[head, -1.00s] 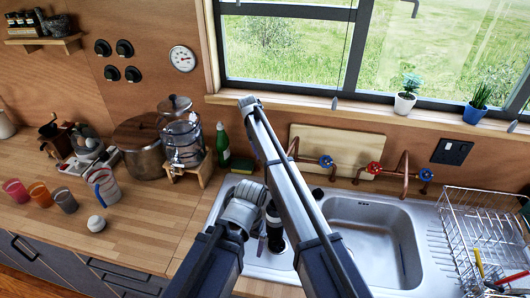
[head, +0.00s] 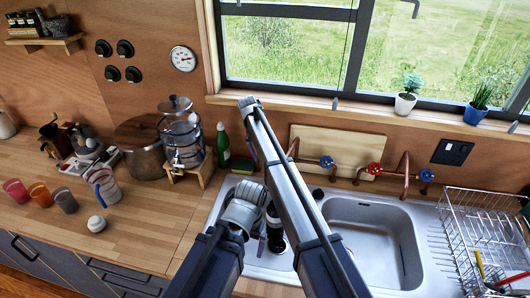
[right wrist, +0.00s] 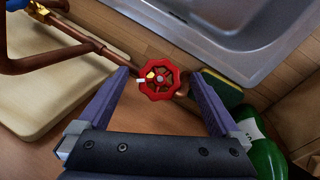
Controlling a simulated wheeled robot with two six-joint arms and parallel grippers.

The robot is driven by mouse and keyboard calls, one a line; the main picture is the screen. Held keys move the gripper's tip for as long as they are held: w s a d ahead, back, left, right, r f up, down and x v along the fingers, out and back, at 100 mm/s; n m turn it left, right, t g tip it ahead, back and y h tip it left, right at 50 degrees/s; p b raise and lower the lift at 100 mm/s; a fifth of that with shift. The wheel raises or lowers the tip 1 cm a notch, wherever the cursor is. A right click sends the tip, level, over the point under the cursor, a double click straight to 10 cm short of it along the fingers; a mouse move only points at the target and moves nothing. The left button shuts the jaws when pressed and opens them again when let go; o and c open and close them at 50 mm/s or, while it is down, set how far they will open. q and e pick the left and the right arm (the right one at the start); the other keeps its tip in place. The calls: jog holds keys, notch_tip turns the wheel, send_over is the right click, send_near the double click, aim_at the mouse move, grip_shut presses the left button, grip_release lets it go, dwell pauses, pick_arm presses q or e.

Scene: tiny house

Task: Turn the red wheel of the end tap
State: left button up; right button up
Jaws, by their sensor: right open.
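The red wheel (right wrist: 160,80) of the end tap shows in the right wrist view, facing the camera, with a pale and yellow mark near its hub. My right gripper (right wrist: 159,75) is open, with one fingertip on each side of the wheel and a visible gap on both sides. I cannot tell how deep the wheel sits between the fingers. In the head view my arm covers this wheel and the right gripper. Another red wheel (head: 374,168) and two blue wheels (head: 326,162) (head: 426,175) show on copper pipes further right. My left gripper is not clearly visible.
A green bottle (right wrist: 265,159) and a sponge (right wrist: 222,88) lie close to the right finger. A cutting board (right wrist: 35,95) and copper pipe (right wrist: 80,33) are on the other side. The sink (head: 372,235) and dish rack (head: 480,230) are to the right in the head view.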

jog(key=shift+r, duration=0.1)
jog(key=p+v, duration=0.7)
jog(key=shift+a+r+p, duration=0.15)
jog(key=shift+r+p, duration=0.15)
jog(key=shift+r, duration=0.05)
dwell(6.8)
